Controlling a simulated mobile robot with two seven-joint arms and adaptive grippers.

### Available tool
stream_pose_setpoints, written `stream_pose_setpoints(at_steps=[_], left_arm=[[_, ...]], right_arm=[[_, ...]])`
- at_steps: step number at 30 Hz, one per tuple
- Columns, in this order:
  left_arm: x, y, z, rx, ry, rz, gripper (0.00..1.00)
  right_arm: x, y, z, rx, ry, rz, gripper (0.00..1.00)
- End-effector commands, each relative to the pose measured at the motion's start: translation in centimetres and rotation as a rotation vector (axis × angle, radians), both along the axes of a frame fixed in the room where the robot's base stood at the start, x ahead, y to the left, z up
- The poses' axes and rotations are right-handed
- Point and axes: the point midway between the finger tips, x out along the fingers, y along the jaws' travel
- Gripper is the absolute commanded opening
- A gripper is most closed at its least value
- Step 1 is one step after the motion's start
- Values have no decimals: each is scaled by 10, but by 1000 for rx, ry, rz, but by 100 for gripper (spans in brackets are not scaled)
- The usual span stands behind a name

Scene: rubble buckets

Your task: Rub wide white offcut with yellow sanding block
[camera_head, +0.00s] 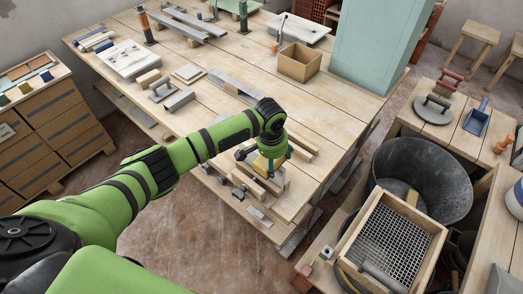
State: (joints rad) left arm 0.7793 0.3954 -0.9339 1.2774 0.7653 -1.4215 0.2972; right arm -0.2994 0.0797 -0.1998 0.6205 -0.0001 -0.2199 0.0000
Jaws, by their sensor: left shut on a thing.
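My left gripper (266,158) is over the near right part of the wooden workbench (335,112), fingers pointing down. It is shut on the yellow sanding block (262,166), which is partly hidden by the fingers and wrist. A pale piece (275,181) lies right under and beside the block; whether it is the wide white offcut, and whether the block touches it, I cannot tell. My right gripper is not in view.
Small clamps and wood strips (248,183) lie around the gripper near the bench's front edge. An open cardboard box (299,62) and a white slab (128,59) stand farther back. A dark bucket (452,190) and a wood-framed sieve (440,240) are at right.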

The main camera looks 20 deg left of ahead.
Motion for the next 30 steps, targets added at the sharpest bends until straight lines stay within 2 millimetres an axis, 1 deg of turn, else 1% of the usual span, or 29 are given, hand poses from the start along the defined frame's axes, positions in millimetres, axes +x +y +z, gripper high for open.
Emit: stream_pose_setpoints(at_steps=[1, 10, 15, 19, 27, 30], left_arm=[[-4, 1, -3, 3, 8, 0, 40], [-7, 3, -5, 6, 13, 0, 40], [-21, 9, -4, 6, 15, 1, 40], [-28, 11, -3, 6, 14, 0, 40], [-28, 11, -2, 5, 12, 1, 40], [-24, 9, -2, 4, 9, 1, 40]], right_arm=[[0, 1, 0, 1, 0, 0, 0], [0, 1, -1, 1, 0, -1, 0], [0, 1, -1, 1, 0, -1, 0], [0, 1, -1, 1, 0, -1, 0], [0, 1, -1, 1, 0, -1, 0], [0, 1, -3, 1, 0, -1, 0]])
